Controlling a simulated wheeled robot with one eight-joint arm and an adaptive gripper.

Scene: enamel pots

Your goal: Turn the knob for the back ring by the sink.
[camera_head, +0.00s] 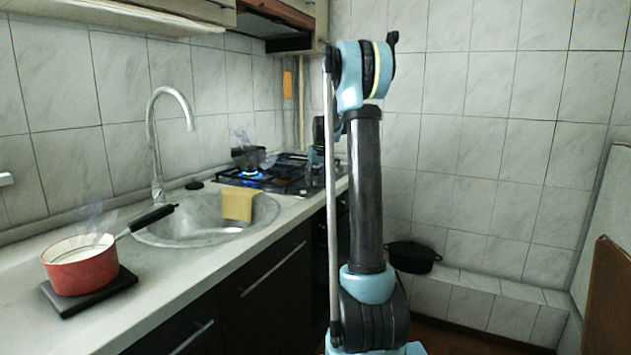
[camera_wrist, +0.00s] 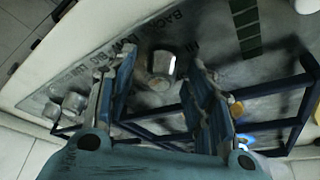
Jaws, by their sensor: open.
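In the wrist view a silvery knob (camera_wrist: 161,66) stands on the hob's metal panel, near printed lettering partly reading "BACK". My gripper (camera_wrist: 163,58) is open, with one finger on each side of this knob; I cannot tell if either finger touches it. More knobs (camera_wrist: 74,101) stand farther left on the panel. In the head view the black hob (camera_head: 290,179) lies beyond the sink (camera_head: 180,224). A blue flame (camera_head: 252,175) burns on its sink side, by a dark steaming pot (camera_head: 246,158). My arm hides the hob's right part and my fingers there.
A red steaming pan (camera_head: 80,266) sits on a dark board (camera_head: 68,304) at the counter's left. A yellow cloth (camera_head: 238,204) hangs over the sink's edge. Dark pan-support bars (camera_wrist: 275,122) lie close to my right finger. A black pot (camera_head: 412,257) rests on a tiled ledge.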

